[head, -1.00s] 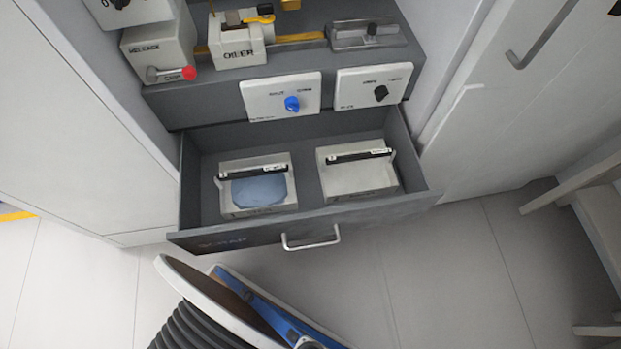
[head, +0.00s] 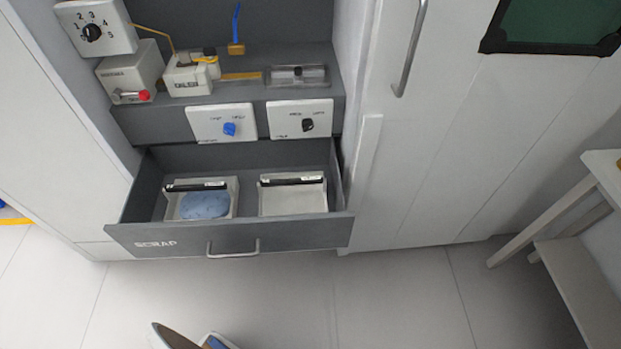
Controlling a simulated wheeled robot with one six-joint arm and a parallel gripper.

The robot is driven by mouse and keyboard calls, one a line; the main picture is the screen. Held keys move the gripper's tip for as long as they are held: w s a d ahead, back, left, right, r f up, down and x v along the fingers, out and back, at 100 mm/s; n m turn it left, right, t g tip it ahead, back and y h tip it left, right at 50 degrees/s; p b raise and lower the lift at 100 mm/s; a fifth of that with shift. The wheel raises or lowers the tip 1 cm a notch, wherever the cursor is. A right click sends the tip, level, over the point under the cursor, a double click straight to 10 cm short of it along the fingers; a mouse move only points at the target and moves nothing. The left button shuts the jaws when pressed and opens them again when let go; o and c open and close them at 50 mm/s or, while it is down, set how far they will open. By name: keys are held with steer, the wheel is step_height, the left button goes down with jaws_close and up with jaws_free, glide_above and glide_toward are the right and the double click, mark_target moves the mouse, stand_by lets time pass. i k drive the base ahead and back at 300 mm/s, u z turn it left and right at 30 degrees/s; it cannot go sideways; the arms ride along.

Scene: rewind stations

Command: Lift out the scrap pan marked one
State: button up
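The grey drawer (head: 310,232) lettered SCRAP is pulled open and holds two pale pans side by side. The left pan (head: 233,192) has a dark bar handle across its top and a blue piece of scrap (head: 205,206) in it. The right pan (head: 292,202) has a similar dark bar handle and looks empty. Small labels sit on the handles, but I cannot read them, so I cannot tell which pan is marked one. Both pans sit down inside the drawer.
Above the drawer are two white panels, one with a blue knob (head: 230,129), one with a black knob (head: 308,125). A shelf above holds small devices. A tall white cabinet (head: 430,150) stands right, a white stand (head: 590,250) far right. Floor in front is largely clear.

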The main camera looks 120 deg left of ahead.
mark_target(215, 198)
steer(key=u, duration=4.35)
steer(key=i, duration=0.5)
steer(key=k, duration=0.5)
steer(key=u, duration=2.15)
steer(key=i, duration=1.6)
steer(key=z, duration=0.9)
